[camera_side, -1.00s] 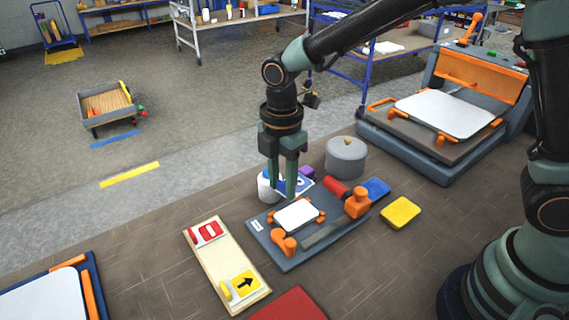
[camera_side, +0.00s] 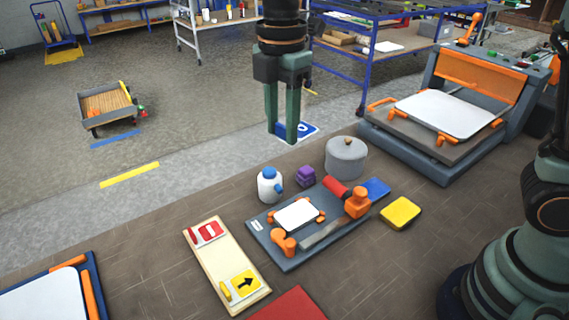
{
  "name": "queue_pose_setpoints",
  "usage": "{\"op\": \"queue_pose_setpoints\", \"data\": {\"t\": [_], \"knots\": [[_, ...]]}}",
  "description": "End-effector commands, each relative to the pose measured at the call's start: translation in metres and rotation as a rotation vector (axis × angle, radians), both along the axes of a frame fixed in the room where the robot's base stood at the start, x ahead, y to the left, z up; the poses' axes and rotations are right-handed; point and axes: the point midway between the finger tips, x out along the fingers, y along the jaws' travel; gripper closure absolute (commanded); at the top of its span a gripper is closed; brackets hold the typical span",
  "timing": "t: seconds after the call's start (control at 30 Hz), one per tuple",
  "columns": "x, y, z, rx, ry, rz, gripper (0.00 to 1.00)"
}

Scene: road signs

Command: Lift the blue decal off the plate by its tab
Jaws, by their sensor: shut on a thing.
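The blue decal (camera_side: 309,130), with a white mark on it, is held at the fingertips of my gripper (camera_side: 282,135). My gripper is shut on it; the fingers hide its left part and the tab. The decal hangs well above the work table, clear of everything below. The white plate (camera_side: 297,215) lies bare between orange clamps on the dark blue-grey fixture board (camera_side: 292,258), with nothing on it.
A white bottle (camera_side: 269,187), a purple cube (camera_side: 305,177) and a grey pot (camera_side: 346,159) stand behind the board. A yellow pad (camera_side: 401,212) lies right of it. A tray with red and yellow signs (camera_side: 223,255) lies left. A press (camera_side: 440,115) stands far right.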

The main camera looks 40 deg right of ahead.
Motion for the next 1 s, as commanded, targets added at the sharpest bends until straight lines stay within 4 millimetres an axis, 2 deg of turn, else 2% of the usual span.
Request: {"op": "queue_pose_setpoints", "data": {"t": [0.5, 1.0], "knots": [[0.0, 0.0, 0.018, 0.001, -0.002, 0.0, 1.0], [0.0, 0.0, 0.019, 0.0, -0.001, 0.0, 1.0]]}}
